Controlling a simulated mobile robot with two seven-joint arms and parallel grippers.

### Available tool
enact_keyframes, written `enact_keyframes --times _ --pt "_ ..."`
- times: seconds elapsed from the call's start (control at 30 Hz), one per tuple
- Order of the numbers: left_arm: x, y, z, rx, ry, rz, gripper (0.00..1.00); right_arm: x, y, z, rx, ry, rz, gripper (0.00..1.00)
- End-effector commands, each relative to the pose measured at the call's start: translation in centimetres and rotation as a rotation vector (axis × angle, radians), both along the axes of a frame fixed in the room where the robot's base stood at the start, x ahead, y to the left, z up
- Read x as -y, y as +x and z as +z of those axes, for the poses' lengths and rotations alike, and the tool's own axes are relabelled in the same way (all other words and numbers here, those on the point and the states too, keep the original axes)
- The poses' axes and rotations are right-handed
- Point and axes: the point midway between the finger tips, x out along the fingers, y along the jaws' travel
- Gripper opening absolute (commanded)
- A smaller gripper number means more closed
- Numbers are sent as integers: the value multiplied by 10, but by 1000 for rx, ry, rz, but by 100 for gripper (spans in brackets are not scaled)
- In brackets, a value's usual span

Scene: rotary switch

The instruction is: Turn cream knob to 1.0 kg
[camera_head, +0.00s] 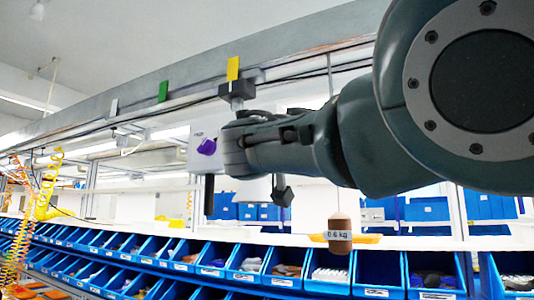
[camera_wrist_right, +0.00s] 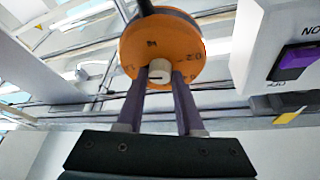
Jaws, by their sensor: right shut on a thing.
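In the right wrist view the cream knob (camera_wrist_right: 160,70) sits at the middle of a round orange dial (camera_wrist_right: 165,42) with dark number marks, partly unreadable at this size. My right gripper (camera_wrist_right: 161,80) has its two purple fingers shut on the knob, one on each side. In the head view my right arm comes in from the right and its gripper (camera_head: 236,150) reaches the hanging equipment; the knob and dial are hidden there. A brown weight (camera_head: 340,240) labelled 0.6 kg hangs on a cord below my arm. My left gripper is in neither view.
A white box with a purple switch (camera_wrist_right: 294,61) is close to the right of the dial; the switch also shows in the head view (camera_head: 207,146). Several blue bins (camera_head: 245,268) line the shelf below. A grey beam with green (camera_head: 163,91) and yellow (camera_head: 233,68) tags runs above.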

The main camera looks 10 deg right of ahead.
Motion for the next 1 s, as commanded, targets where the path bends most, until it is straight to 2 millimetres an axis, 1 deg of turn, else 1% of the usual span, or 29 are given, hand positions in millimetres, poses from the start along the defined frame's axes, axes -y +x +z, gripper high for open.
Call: enact_keyframes --times 0.03,0.47,0.5,0.73,1.0 --pt "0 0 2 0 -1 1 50 -3 1 -2 -3 5 10 0" --pt "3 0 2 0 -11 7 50 -2 0 -2 4 10 6 0" --pt "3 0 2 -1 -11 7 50 -2 0 -2 4 10 5 40" --pt "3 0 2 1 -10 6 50 -1 0 -1 7 8 2 66" --pt "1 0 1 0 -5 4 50 0 -1 -1 8 7 0 66"
